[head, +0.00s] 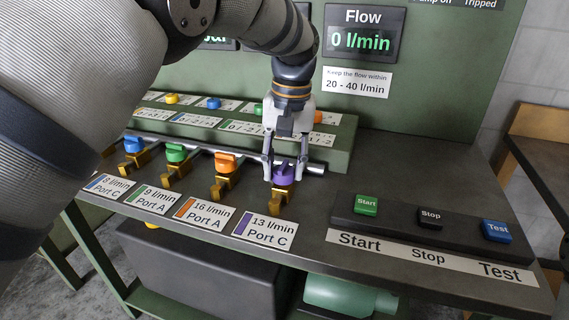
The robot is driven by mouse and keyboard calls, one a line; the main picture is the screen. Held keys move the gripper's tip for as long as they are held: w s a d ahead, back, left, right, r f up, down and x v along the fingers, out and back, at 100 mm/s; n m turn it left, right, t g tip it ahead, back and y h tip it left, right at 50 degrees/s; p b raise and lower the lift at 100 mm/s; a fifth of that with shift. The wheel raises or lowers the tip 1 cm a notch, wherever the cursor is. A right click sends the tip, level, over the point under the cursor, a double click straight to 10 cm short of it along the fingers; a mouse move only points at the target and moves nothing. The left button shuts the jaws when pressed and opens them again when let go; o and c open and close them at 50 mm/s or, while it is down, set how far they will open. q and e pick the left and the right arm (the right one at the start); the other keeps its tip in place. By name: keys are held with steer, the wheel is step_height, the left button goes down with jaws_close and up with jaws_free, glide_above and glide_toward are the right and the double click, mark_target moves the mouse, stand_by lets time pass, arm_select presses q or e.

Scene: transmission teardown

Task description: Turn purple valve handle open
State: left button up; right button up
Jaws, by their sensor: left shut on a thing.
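The purple valve handle (284,174) sits on a brass valve (280,198) on the bench, at the right end of the valve row. Its label (264,229) reads 13 l/min, Port C. My left gripper (284,178) points down over the valve with its fingers on either side of the purple handle, shut on it. The gripper covers part of the handle, so its exact angle is hard to tell. My right gripper is not in view.
Orange (225,162), green (176,153) and blue (133,144) valve handles stand to the left. A control box with Start (366,205), Stop (430,217) and Test (497,230) buttons is at the right. The flow display (362,34) reads 0 l/min.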

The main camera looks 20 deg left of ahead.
mark_target(289, 170)
arm_select(q)
steer(key=shift+f, duration=0.15)
steer(key=o, duration=1.1)
steer(key=shift+o, duration=0.2)
step_height(289, 170, up, 12)
steer(key=shift+d, duration=0.45)
steer(key=shift+w, duration=0.1)
